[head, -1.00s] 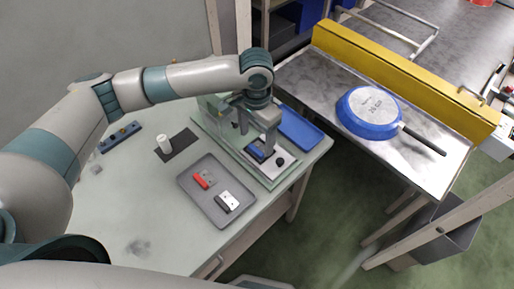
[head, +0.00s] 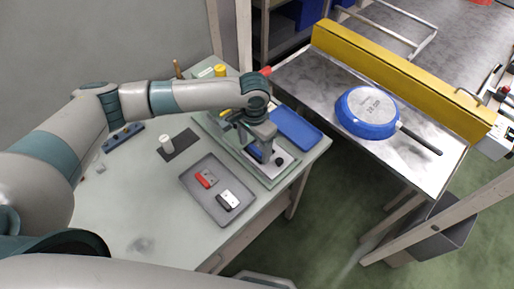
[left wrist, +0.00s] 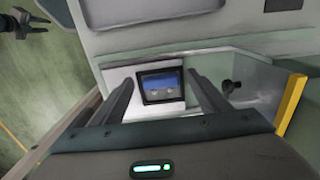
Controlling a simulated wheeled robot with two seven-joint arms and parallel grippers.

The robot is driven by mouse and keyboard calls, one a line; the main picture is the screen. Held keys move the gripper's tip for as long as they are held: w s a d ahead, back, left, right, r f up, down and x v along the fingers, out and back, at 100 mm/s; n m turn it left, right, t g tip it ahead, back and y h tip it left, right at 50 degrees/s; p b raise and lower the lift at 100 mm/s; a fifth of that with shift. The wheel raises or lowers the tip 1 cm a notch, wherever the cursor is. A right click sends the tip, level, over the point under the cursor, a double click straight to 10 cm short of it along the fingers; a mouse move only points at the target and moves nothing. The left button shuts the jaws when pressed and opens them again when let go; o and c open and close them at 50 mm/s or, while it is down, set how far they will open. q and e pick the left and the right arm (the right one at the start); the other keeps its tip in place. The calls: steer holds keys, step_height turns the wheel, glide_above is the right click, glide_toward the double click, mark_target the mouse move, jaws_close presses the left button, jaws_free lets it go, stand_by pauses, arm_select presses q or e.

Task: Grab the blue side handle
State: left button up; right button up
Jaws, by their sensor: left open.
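The blue side handle (head: 255,152) sits in the fixture on the table, partly hidden by my left gripper (head: 262,148). In the left wrist view a blue piece (left wrist: 162,87) lies inside a dark square frame on a pale plate. My left gripper (left wrist: 160,80) is open, with one finger on each side of that frame in the picture. I cannot tell whether the fingers touch anything. A dark two-pronged shape at the top left of the left wrist view may be my right gripper (left wrist: 30,24); it is small and far from the handle.
A grey tray (head: 205,208) holds a red piece (head: 206,179) and a black-and-white piece (head: 229,200). A blue tray (head: 297,128) lies beside the fixture. An upturned blue pan (head: 368,112) rests on the metal conveyor table, by a yellow rail (head: 400,71). The table front is clear.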

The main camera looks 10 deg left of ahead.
mark_target(255, 150)
arm_select(q)
steer(key=shift+f, duration=0.1)
steer(key=shift+c, duration=0.6)
steer(key=c, duration=1.1)
steer(key=shift+o, duration=0.2)
steer(key=shift+w+r, duration=0.1)
steer(key=shift+r, duration=0.45)
step_height(255, 150, up, 9)
steer(key=b, duration=0.3)
